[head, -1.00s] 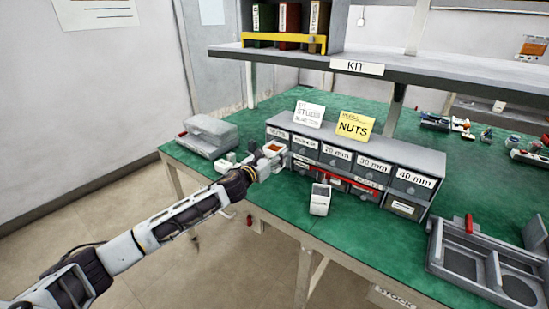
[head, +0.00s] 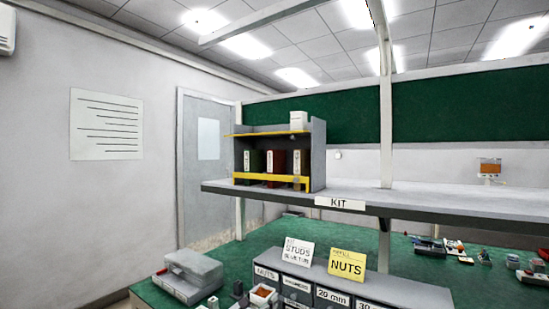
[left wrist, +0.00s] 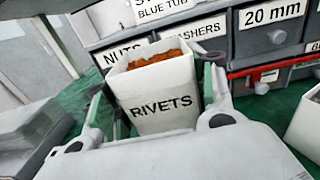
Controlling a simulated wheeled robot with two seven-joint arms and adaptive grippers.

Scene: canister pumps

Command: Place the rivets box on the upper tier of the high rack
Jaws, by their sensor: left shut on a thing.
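The rivets box (left wrist: 165,103) is a white open-topped bin marked RIVETS, filled with orange-brown pieces. In the left wrist view my left gripper (left wrist: 157,88) is shut on it, one finger at each side. The box also shows at the bottom of the head view (head: 262,296), in front of the grey drawer cabinet; most of my arm is below the picture. The high rack (head: 318,155) is a grey frame on the shelf at the centre. Its yellow upper tier (head: 262,135) holds a white box (head: 299,120) at the right end; the left part is bare. My right gripper is not in view.
The shelf marked KIT (head: 420,198) overhangs the green bench. Binders (head: 276,162) stand on the rack's lower tier behind a yellow rail. The drawer cabinet (head: 375,286) carries STUDS (head: 298,252) and NUTS (head: 346,264) signs. A grey case (head: 188,275) lies at left.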

